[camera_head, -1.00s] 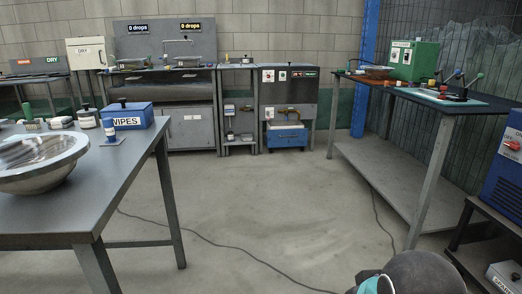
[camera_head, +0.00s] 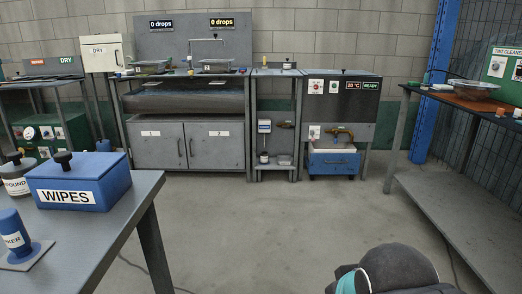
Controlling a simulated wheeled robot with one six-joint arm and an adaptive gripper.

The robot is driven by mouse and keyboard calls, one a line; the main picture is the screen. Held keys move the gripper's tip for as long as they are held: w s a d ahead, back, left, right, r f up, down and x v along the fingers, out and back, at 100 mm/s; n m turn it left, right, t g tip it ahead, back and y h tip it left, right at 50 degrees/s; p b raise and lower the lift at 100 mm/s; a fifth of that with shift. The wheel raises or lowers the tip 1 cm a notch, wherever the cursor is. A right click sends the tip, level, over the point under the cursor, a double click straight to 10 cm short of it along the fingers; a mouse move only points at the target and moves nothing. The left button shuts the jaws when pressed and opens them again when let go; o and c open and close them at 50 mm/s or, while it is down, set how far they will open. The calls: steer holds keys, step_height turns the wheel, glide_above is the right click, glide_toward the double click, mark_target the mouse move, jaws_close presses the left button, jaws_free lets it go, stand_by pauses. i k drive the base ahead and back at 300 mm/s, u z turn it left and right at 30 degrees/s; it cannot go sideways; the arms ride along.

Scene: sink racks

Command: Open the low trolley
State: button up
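A low blue trolley (camera_head: 333,168) with a white upper part stands on the floor under a grey unit at the back, right of centre. A brass-coloured pipe or tap (camera_head: 340,134) is just above it. Part of my arm shows at the bottom right edge, far in front of the trolley. My gripper's fingers cannot be seen.
A grey table (camera_head: 125,215) with a blue WIPES box (camera_head: 80,182) is close on the left. A bench (camera_head: 450,195) with a low shelf stands on the right. The floor (camera_head: 290,225) between them is clear except for dark cables.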

mark_target(322, 158)
steer(key=z, duration=0.15)
steer(key=i, duration=1.9)
steer(key=z, duration=0.7)
steer(key=i, duration=1.75)
steer(key=z, duration=0.45)
